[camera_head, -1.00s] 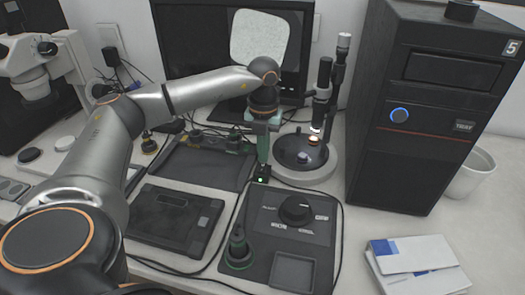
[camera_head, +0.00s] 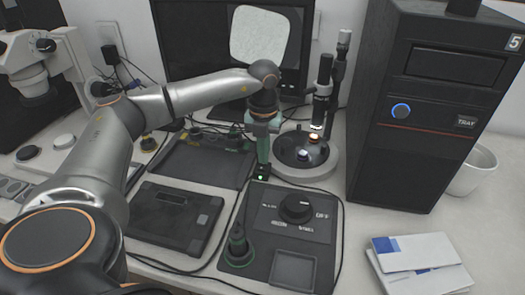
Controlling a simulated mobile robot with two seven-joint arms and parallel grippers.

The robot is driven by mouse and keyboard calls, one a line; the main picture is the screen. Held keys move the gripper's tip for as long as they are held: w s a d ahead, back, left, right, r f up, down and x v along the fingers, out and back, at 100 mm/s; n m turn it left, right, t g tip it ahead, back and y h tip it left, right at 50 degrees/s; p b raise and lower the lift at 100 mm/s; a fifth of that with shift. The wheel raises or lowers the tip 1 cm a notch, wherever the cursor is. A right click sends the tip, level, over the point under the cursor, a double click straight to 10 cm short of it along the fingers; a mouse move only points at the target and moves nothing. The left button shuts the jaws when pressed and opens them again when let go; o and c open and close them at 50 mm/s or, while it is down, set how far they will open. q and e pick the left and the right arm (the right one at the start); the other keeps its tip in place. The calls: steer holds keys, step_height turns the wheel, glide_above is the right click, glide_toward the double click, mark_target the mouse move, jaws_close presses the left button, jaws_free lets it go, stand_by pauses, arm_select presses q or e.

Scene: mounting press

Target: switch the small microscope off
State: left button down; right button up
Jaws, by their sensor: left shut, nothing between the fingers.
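The small microscope (camera_head: 322,90) stands at the back, right of centre, a dark tube on a post over a round black stage (camera_head: 300,150) with a pale rim. Its lamp glows warm at the tube's lower end. My left gripper (camera_head: 262,174) points down just left of the stage, shut with nothing in it. A small black switch box (camera_head: 261,178) with a lit green light is right at the fingertips. I cannot tell whether they touch it. My right gripper is not in view.
A control panel (camera_head: 262,222) with a black dial (camera_head: 296,208) lies in front. A black tower (camera_head: 420,120) stands to the right, near white booklets (camera_head: 415,255). A black tray (camera_head: 200,165) and tablet-like box (camera_head: 175,215) lie left. A larger white microscope (camera_head: 35,70) is at far left.

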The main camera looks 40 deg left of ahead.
arm_select(q)
steer(key=shift+f, duration=0.1)
steer(key=shift+r+p, duration=0.85)
steer(key=shift+r, duration=0.05)
steer(key=shift+r+p, duration=0.3)
steer(key=shift+r, duration=0.05)
steer(key=shift+r+p, duration=0.6)
steer(key=shift+r, duration=0.1)
steer(key=shift+r+p, duration=0.55)
steer(key=shift+r, duration=0.1)
steer(key=shift+r+p, duration=0.8)
steer(key=shift+r, duration=0.1)
